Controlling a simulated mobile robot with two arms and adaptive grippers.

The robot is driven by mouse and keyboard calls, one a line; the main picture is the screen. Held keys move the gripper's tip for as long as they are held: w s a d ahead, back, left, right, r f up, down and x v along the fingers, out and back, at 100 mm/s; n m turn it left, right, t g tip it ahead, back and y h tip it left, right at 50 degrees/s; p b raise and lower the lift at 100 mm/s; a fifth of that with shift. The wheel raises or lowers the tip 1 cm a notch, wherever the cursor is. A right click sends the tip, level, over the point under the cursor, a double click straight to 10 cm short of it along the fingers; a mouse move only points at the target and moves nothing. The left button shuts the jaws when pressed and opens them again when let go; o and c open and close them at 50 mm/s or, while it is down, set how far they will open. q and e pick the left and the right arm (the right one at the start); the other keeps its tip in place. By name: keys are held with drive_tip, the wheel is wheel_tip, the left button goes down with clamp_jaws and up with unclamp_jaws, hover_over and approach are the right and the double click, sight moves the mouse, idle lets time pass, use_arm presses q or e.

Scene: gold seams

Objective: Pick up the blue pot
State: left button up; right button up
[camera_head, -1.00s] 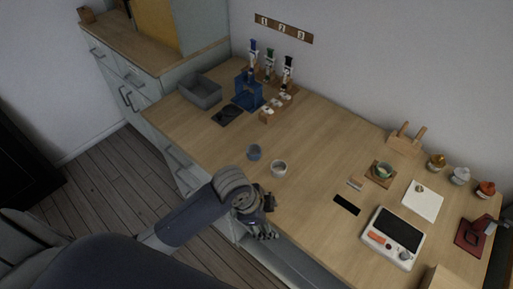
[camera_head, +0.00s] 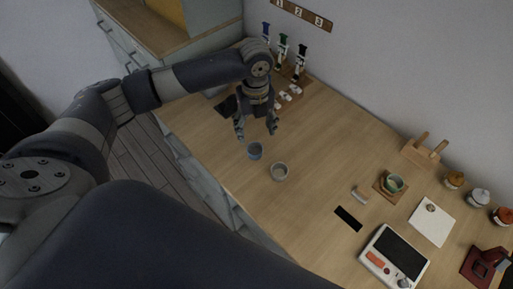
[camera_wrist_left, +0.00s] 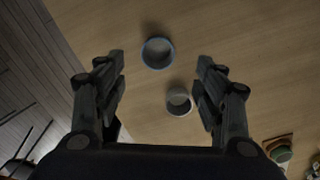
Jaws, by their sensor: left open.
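The blue pot (camera_head: 255,151) is a small round cup standing upright on the wooden counter, near its front edge. In the left wrist view the blue pot (camera_wrist_left: 157,53) shows from above, ahead of the fingertips and between their lines. My left gripper (camera_head: 256,134) is open and empty, above and just behind the pot in the head view. Its two fingers also show in the left wrist view (camera_wrist_left: 162,72), wide apart. I see no contact with the pot. My right gripper is not in view.
A pale grey-white cup (camera_head: 279,172) stands close to the blue pot, on its right. A black rectangle (camera_head: 348,218) and a white device with a dark screen (camera_head: 394,254) lie farther right. The counter's middle is clear.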

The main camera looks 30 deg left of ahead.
sight(255, 153)
use_arm(q)
wheel_tip(255, 153, down, 3)
drive_tip(key=shift+f, duration=0.15)
drive_tip(key=f, duration=0.1)
drive_tip(key=f+p, duration=0.1)
drive_tip(key=f, duration=0.1)
drive_tip(key=f+p, duration=0.1)
drive_tip(key=f, duration=0.1)
drive_tip(key=shift+s, duration=0.25)
drive_tip(key=shift+f, duration=0.15)
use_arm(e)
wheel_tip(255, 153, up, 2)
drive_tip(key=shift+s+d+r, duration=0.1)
use_arm(q)
drive_tip(key=c, duration=0.9)
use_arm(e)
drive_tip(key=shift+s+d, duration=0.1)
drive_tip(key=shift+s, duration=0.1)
